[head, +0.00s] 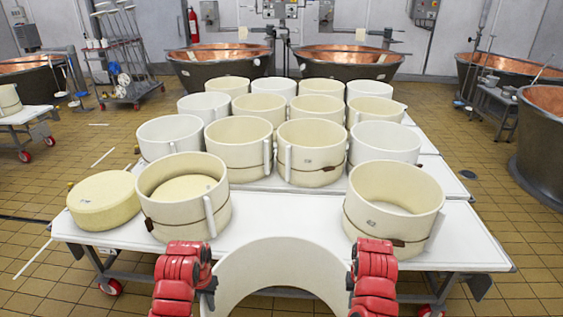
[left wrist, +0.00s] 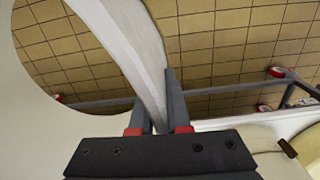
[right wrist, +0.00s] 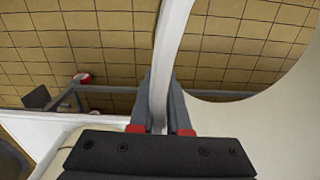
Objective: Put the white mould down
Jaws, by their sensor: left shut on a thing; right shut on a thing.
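The white mould (head: 280,262) is a wide, open ring at the bottom centre of the head view, partly cut off by the frame. My left gripper (head: 209,287) is shut on its wall at the left, and my right gripper (head: 351,284) is shut on its wall at the right. In the left wrist view the fingers (left wrist: 155,112) pinch the mould wall (left wrist: 140,60). In the right wrist view the fingers (right wrist: 160,108) do the same on the wall (right wrist: 168,45). Tiled floor shows through the ring.
A white table (head: 275,217) stands ahead, with free room at its front middle. A cream mould with cheese (head: 160,220) and a cheese wheel (head: 103,215) are at left. Another cream mould (head: 385,230) is at right. Several moulds (head: 312,180) fill the surface behind.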

